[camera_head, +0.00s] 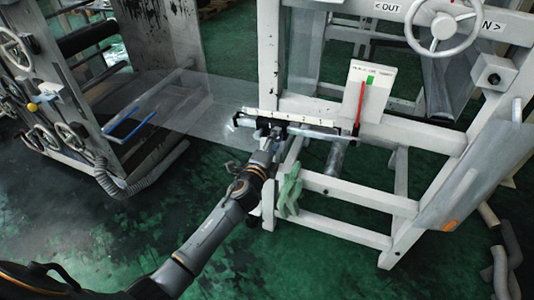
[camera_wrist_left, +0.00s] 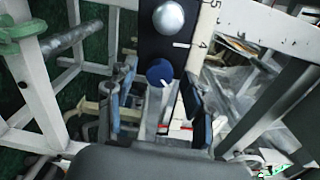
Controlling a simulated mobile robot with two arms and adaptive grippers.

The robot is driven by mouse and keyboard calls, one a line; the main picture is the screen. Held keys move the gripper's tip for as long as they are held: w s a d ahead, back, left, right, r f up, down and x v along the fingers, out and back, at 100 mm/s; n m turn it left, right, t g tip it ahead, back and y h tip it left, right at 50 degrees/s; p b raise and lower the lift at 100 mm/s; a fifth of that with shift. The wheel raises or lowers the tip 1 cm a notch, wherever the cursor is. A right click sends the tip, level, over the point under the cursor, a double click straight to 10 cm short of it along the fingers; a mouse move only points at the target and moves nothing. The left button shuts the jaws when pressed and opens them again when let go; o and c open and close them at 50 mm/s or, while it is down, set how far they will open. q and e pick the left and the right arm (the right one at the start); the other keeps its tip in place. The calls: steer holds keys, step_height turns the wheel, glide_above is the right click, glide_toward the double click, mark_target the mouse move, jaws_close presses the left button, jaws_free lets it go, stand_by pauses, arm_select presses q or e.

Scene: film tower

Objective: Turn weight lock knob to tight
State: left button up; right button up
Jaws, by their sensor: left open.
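In the left wrist view, a round dark blue knob (camera_wrist_left: 159,71) sits on a dark plate (camera_wrist_left: 165,47). I take it for the weight lock knob. A short white line runs from its lower right edge, and another white mark lies on the plate above right of it. A silver dome (camera_wrist_left: 168,17) is above it. My left gripper (camera_wrist_left: 156,92) is open, its fingers on either side below the knob, apparently not closed on it. In the head view, my left gripper (camera_head: 268,131) is at the left end of the numbered bar (camera_head: 300,119); the knob is too small to tell there.
A white frame (camera_head: 345,186) carries the bar, with a green glove (camera_head: 289,190) on its lower rail. A white box (camera_head: 371,88) with a red lever (camera_head: 359,105) stands right of my gripper. A clear film (camera_head: 190,105) stretches left. A handwheel (camera_head: 443,27) is top right.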

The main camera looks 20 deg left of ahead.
arm_select(q)
steer(key=s, duration=1.1)
steer(key=shift+a+r, duration=0.15)
steer(key=shift+a, duration=0.05)
steer(key=s+a+f+n+g, duration=0.1)
steer(key=s+f+n+g, duration=0.3)
steer(key=f, duration=0.7)
steer(key=s+a+f+n+g+p, duration=0.1)
steer(key=s+f+g, duration=0.1)
steer(key=s+f, duration=0.65)
steer(key=s+a+f+n+g, duration=0.1)
steer(key=s+f+n+g, duration=0.15)
steer(key=f, duration=1.15)
steer(key=s+f+n+g, duration=0.2)
steer(key=s+f, duration=0.3)
steer(key=s, duration=0.6)
steer(key=s+f+n+g, duration=0.3)
steer(key=s+f, duration=0.3)
steer(key=s, duration=0.5)
steer(key=s+f+n+g, duration=0.3)
steer(key=s+f+n, duration=0.1)
steer(key=s, duration=0.7)
steer(key=shift+s+f+y+p, duration=0.25)
steer(key=shift+f+p, duration=0.2)
steer(key=shift+f, duration=0.35)
steer(key=shift+w, duration=0.15)
